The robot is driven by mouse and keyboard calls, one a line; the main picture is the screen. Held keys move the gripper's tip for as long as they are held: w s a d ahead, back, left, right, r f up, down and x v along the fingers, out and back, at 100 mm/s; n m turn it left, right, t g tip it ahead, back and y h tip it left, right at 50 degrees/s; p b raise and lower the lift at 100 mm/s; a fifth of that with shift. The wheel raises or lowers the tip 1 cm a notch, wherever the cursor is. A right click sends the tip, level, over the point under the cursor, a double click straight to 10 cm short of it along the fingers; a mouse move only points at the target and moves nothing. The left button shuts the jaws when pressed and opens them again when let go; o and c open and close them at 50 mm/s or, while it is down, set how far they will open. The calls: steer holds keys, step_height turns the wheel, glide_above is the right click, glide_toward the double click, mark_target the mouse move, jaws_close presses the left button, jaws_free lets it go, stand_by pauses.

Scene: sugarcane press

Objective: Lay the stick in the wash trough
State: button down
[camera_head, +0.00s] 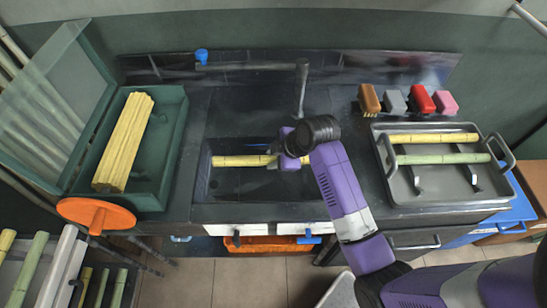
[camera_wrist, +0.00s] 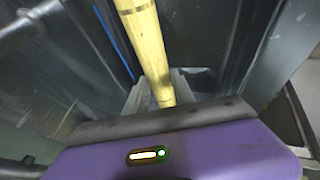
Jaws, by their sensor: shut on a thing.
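A yellow cane stick (camera_head: 236,161) lies level across the wash trough (camera_head: 225,188), the dark sink in the middle of the counter. In the wrist view the yellow stick (camera_wrist: 147,45) runs up and away from between the fingers (camera_wrist: 157,95). I cannot tell whether the stick touches the trough floor. My purple arm hides the trough's right side.
A metal tray (camera_head: 440,192) at right holds a yellow and a green stick. Several coloured brushes (camera_head: 420,101) stand behind it. A tap (camera_head: 301,85) rises behind the trough. At left, a green box (camera_head: 172,125) with an open lid holds a yellow bundle (camera_head: 124,142).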

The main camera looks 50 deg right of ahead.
steer(key=shift+f+b, duration=3.7)
steer(key=shift+f, duration=0.25)
steer(key=shift+f+b, duration=0.65)
steer(key=shift+f, duration=0.95)
steer(key=shift+c, duration=2.1)
jaws_free()
steer(key=p+v, duration=0.7)
